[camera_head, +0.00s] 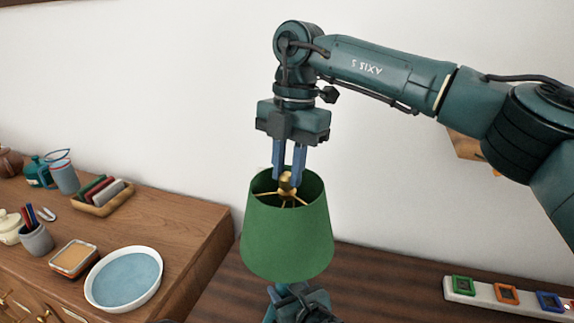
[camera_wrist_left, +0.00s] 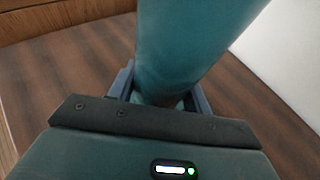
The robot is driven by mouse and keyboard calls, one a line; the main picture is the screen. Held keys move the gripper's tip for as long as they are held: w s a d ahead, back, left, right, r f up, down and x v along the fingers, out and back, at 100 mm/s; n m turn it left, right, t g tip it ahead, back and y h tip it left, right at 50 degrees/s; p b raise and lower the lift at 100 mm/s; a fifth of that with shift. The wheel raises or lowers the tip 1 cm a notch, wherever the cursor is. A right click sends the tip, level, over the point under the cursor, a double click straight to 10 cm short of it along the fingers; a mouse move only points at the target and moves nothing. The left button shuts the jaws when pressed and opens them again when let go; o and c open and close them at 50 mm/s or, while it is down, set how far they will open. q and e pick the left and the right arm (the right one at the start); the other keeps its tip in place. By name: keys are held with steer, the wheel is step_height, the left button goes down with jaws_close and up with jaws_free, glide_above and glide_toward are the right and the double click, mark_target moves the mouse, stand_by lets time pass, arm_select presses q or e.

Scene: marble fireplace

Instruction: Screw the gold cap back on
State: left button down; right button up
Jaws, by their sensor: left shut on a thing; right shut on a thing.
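The gold cap (camera_head: 285,181) sits at the top centre of the green lampshade (camera_head: 287,235), above the gold spokes inside its rim. My right gripper (camera_head: 288,172) points straight down from above, with its blue fingers shut on the cap. In the left wrist view, my left gripper (camera_wrist_left: 163,98) is shut on the teal lamp body (camera_wrist_left: 190,45), with a finger on either side. In the head view, part of my left arm shows below the shade. The shade hides the lamp body there. The thread under the cap is too small to make out.
A wooden cabinet (camera_head: 190,225) at left carries a blue-white bowl (camera_head: 125,278), a wooden tray (camera_head: 103,205), a grey cup (camera_head: 36,240) and other small items. A white strip (camera_head: 480,298) with coloured squares lies at lower right. The white wall stands behind.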

steer(key=m, duration=0.6)
steer(key=shift+d+t+y, duration=0.1)
steer(key=shift+t+y, duration=0.2)
steer(key=shift+t, duration=0.1)
steer(key=m, duration=0.4)
steer(key=shift+t, duration=0.3)
steer(key=m, duration=0.4)
steer(key=shift+s+t, duration=0.1)
steer(key=shift+t, duration=0.2)
steer(key=o, duration=0.9)
steer(key=shift+o, duration=0.2)
steer(key=shift+r, duration=0.15)
steer(key=shift+r, duration=2.1)
steer(key=shift+c, duration=0.3)
